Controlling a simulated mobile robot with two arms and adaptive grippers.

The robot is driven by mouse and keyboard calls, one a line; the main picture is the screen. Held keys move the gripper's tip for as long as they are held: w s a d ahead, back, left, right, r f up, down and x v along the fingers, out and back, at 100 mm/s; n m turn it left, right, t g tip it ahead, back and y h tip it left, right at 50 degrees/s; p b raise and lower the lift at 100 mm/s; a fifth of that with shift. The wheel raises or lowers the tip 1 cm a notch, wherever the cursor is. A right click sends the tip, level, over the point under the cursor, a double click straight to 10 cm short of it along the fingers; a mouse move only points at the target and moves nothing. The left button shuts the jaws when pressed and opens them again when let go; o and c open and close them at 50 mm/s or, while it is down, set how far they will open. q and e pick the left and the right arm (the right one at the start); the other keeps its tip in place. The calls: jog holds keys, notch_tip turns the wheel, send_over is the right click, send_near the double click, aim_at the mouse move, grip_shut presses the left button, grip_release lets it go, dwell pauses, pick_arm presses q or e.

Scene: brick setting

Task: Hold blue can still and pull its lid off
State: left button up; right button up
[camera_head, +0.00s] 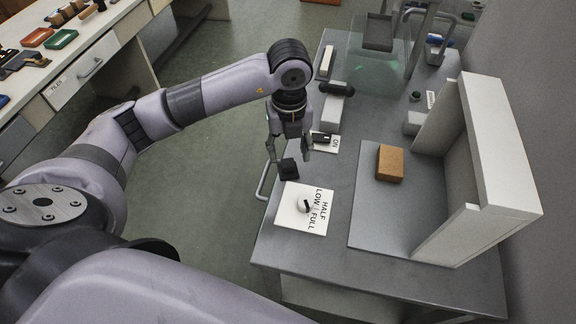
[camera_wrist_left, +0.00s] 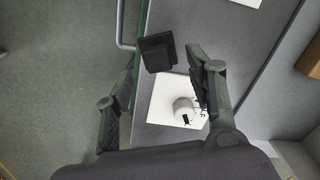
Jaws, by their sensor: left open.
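I see no blue can that I can make out and no lid in either view. My left gripper (camera_head: 290,150) is open above the left edge of the grey bench, pointing down. A small black block (camera_head: 288,169) is just below its fingers; in the left wrist view the block (camera_wrist_left: 157,52) lies between and beyond the open fingers, apparently not gripped. My right gripper is out of view.
A white plate with a round dial (camera_head: 303,206), marked LOW, HALF and FULL, lies on the grey bench (camera_head: 300,252) near the gripper. A brown brick (camera_head: 390,163) sits before a white hood (camera_head: 490,140). A glass-sided unit (camera_head: 365,62) stands behind. Green floor is free at left.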

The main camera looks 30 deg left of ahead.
aim_at(288, 162)
pick_arm(q)
notch_tip(288, 162, down, 5)
jog(key=shift+s+a+f+p, duration=0.1)
jog(key=shift+p, duration=0.4)
jog(key=shift+c, duration=0.2)
jog(key=c, duration=1.1)
